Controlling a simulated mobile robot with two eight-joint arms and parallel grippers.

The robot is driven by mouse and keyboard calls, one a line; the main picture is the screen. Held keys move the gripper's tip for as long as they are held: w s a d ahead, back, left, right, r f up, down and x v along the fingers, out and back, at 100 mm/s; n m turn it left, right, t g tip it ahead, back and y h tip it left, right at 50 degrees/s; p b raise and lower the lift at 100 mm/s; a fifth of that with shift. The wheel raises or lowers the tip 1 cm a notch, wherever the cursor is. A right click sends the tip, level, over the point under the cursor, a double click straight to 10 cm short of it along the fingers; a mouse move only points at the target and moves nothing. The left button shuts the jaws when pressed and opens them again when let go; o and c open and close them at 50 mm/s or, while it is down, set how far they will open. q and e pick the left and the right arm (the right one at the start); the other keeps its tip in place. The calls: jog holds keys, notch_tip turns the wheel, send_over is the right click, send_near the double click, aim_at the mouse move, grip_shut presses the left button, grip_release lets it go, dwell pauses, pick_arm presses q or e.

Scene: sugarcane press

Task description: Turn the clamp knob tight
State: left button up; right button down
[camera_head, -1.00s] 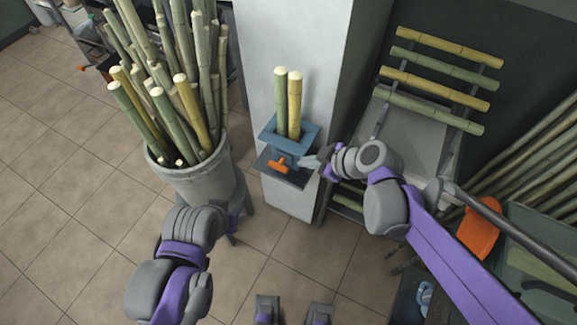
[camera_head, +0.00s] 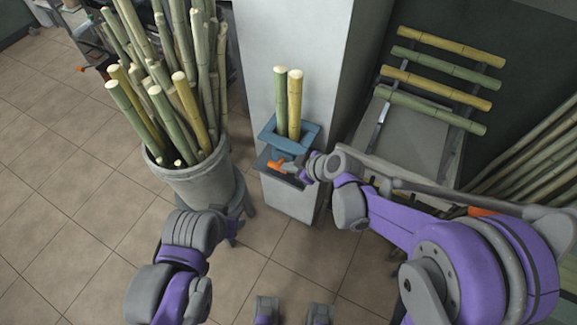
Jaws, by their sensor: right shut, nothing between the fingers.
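The orange clamp knob (camera_head: 279,165) is on the front of the blue clamp holder (camera_head: 309,133) on the pale press column. Two cane pieces (camera_head: 287,100), one green and one yellow, stand upright in the holder. My right gripper (camera_head: 297,171) is at the right side of the knob, shut and holding nothing. Its fingertips are small here, and I cannot tell whether they touch the knob. My left arm (camera_head: 195,235) is low at the left, and its gripper fingers are hidden behind its wrist.
A grey bucket (camera_head: 200,185) full of tall canes stands on a stool left of the column. A rack with several cane pieces (camera_head: 440,65) is at the right. Loose canes lean at the far right. The tiled floor (camera_head: 90,190) at the left is clear.

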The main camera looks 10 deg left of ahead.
jog(key=m+t+y+b, duration=0.1)
jog(key=t+y+b, duration=0.3)
jog(key=y+b, duration=0.7)
send_over(288, 180)
jog(key=s+d+b, duration=0.2)
jog(key=b, duration=0.1)
notch_tip(288, 180, down, 5)
jog(key=h, duration=0.3)
jog(key=shift+w+a+f+b, duration=0.15)
jog(key=shift+f+b, duration=0.2)
jog(key=shift+b, duration=0.2)
pick_arm(q)
notch_tip(288, 180, down, 18)
jog(key=s+b, duration=0.1)
jog(key=shift+f+g, duration=0.25)
jog(key=shift+g, duration=0.05)
pick_arm(e)
jog(key=shift+w+a+f, duration=0.15)
jog(key=shift+a+f, duration=0.2)
jog(key=shift+f, duration=0.2)
jog(key=shift+w+a+f, duration=0.1)
jog(key=shift+a+f, duration=0.2)
jog(key=shift+f, duration=0.3)
